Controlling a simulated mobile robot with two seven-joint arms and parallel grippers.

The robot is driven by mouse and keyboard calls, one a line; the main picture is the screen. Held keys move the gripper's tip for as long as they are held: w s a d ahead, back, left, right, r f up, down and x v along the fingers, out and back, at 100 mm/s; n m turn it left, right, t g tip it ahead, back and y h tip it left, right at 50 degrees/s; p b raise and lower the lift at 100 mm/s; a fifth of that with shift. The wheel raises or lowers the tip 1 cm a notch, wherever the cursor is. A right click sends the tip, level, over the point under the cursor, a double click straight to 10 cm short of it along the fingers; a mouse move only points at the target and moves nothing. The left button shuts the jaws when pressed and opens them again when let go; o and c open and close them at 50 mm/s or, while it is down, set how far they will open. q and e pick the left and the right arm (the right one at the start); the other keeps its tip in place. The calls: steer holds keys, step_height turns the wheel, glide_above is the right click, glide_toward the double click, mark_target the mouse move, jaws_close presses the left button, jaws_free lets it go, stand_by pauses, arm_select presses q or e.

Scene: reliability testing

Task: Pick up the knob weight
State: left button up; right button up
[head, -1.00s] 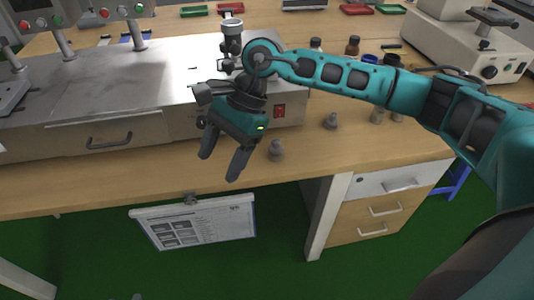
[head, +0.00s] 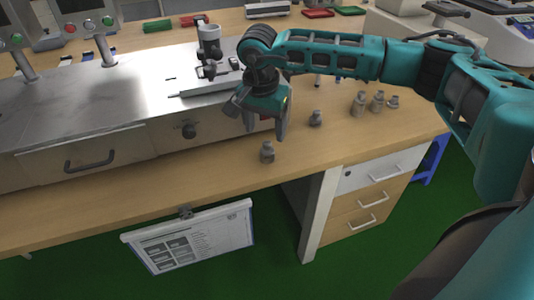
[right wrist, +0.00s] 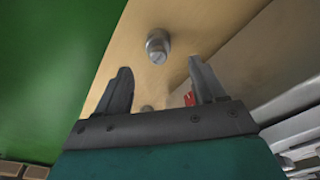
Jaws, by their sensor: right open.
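Small grey knob weights stand upright on the wooden bench top. The nearest one (head: 267,152) is close to the front edge, a second (head: 315,118) is farther right, and several more (head: 377,101) stand beyond it. My right gripper (head: 265,128) is open and empty, above and just behind the nearest weight, apart from it. In the right wrist view, a weight (right wrist: 158,45) shows beyond the open fingers (right wrist: 160,70). Part of another (right wrist: 147,108) shows between the fingers, mostly hidden by the gripper body. My left gripper is not in view.
A steel-topped machine (head: 120,95) with a black knob fills the bench behind and left of my right gripper. A clipboard (head: 190,238) hangs off the bench front. White and wood drawers (head: 372,200) stand below. The bench strip at the front left is clear.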

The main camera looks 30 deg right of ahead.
mark_target(267, 143)
steer(key=f, duration=0.6)
steer(key=shift+d+b, duration=0.3)
steer(key=shift+b, duration=0.05)
steer(key=shift+w+f, duration=0.1)
steer(key=shift+f, duration=0.05)
steer(key=shift+c, duration=0.3)
steer(key=c, duration=1.2)
jaws_close()
